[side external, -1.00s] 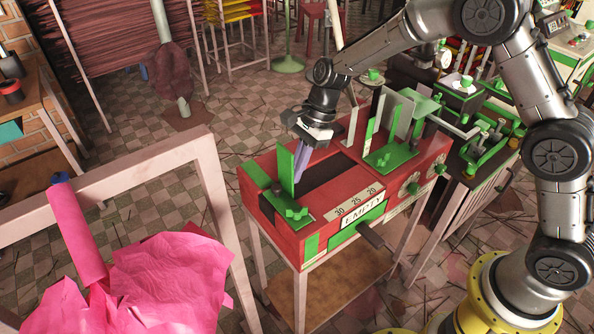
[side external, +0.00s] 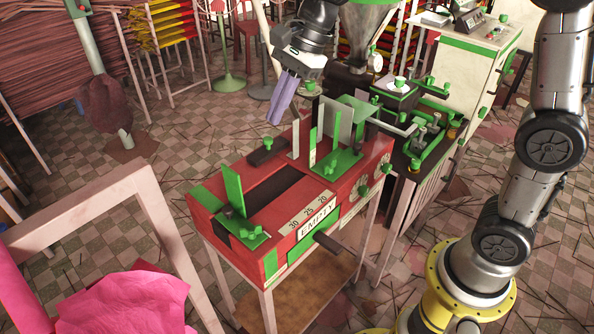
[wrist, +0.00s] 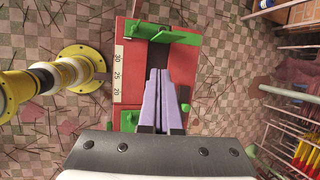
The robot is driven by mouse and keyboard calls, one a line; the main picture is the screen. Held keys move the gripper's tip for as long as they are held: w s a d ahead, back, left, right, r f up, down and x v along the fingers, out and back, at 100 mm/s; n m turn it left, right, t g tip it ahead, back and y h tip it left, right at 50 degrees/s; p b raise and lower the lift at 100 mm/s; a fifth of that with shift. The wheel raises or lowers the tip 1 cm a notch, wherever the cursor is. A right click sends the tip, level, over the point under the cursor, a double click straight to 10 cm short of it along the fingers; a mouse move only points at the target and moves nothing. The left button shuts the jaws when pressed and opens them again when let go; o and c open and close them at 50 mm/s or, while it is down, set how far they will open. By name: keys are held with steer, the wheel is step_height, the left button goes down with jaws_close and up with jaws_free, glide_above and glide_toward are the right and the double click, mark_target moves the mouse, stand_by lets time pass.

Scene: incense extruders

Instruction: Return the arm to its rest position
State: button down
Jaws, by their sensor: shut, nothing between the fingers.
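My gripper (side external: 281,98) is shut and empty, its two pale purple fingers pressed together and pointing down. In the side external view it hangs in the air above the far side of the red machine (side external: 220,213). In the wrist view the gripper's fingers (wrist: 162,75) lie over the red bench top (wrist: 128,88). The arm rises out of the top of the side external view, so its upper part is cut off there.
The red machine carries green upright plates (side external: 233,190), a scale and an "EMPTY" label (side external: 317,221). A green-and-black machine (side external: 430,140) stands behind it. A pale wooden frame (side external: 85,200) and pink sheet (side external: 125,305) are at lower left. Racks (side external: 170,45) stand behind.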

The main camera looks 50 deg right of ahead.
steer(key=s+d+r+n+t+h, duration=0.1)
steer(key=s+d+r+n, duration=0.15)
steer(key=s, duration=0.55)
steer(key=s+d+r+n+t+h, duration=0.1)
steer(key=s+d+r+n+t, duration=0.2)
steer(key=s, duration=0.4)
steer(key=s+d+f+n+h, duration=0.2)
steer(key=s+d+f+n, duration=0.2)
steer(key=s+f+n, duration=0.3)
steer(key=s+n, duration=0.2)
steer(key=n, duration=0.3)
steer(key=shift+s+d+f+g, duration=0.25)
steer(key=shift+s+f+g, duration=0.1)
steer(key=shift+f+g, duration=0.05)
steer(key=c, duration=1.6)
jaws_free()
